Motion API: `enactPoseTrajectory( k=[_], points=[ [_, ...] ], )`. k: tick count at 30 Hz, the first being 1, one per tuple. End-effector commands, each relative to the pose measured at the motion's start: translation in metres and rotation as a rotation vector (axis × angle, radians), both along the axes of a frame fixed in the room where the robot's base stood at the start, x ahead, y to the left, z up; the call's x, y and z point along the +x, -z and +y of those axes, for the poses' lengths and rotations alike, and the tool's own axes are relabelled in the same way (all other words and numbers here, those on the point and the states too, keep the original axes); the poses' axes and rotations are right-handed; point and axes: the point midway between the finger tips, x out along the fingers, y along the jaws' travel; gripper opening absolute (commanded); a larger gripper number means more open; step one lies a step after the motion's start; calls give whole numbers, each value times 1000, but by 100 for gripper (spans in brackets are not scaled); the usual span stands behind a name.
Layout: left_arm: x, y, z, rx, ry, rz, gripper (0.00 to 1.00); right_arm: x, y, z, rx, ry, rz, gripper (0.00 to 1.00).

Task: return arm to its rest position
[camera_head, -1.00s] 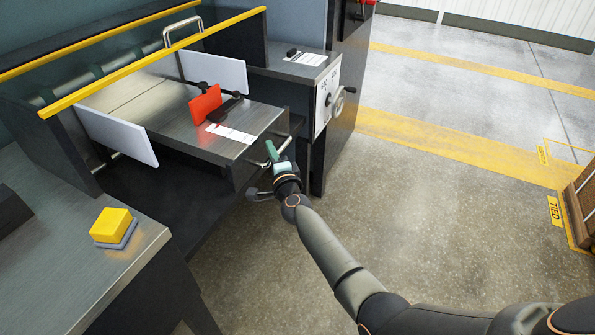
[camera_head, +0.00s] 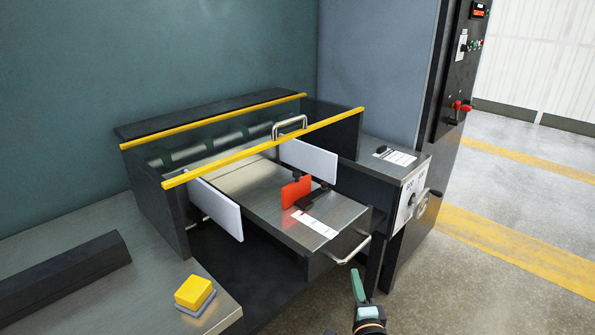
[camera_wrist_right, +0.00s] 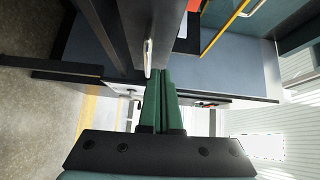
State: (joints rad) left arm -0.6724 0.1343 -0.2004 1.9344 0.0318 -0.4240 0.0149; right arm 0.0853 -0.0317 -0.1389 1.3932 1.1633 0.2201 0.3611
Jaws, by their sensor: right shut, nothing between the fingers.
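My right gripper (camera_head: 357,284) is at the bottom of the head view, in front of and below the machine's metal feed table (camera_head: 256,194). Its green fingers are together with nothing between them. In the right wrist view the shut fingers (camera_wrist_right: 163,100) point toward the machine, close in the picture to a silver bar handle (camera_wrist_right: 148,58). That handle also shows on the front of the feed table (camera_head: 352,250) in the head view. I cannot tell whether the gripper touches it; in the head view they look apart. My left gripper is not in view.
The machine has yellow rails (camera_head: 270,146), white side plates (camera_head: 216,208) and a red block (camera_head: 297,191). A crank dial (camera_head: 411,203) is on its right side. A yellow sponge-like block (camera_head: 194,291) lies on the left counter. Open floor (camera_head: 480,280) lies at the right.

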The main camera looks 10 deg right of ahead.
Motion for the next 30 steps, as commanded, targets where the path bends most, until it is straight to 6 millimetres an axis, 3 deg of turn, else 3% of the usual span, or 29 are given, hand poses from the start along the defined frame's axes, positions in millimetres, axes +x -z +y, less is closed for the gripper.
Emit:
enactPoseTrajectory(
  k=[5,11,15,18,23,30],
  points=[
    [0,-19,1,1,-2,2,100,-54,19,18,-306,-145,87,0],
    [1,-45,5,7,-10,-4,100,-163,59,40,-855,-438,258,0],
    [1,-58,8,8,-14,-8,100,-234,78,38,-1175,-623,368,0],
    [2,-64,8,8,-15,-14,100,-270,85,32,-1334,-716,424,0],
    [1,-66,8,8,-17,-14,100,-296,89,25,-1456,-787,467,0],
    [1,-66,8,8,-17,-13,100,-297,89,24,-1463,-790,468,0]
  ],
)
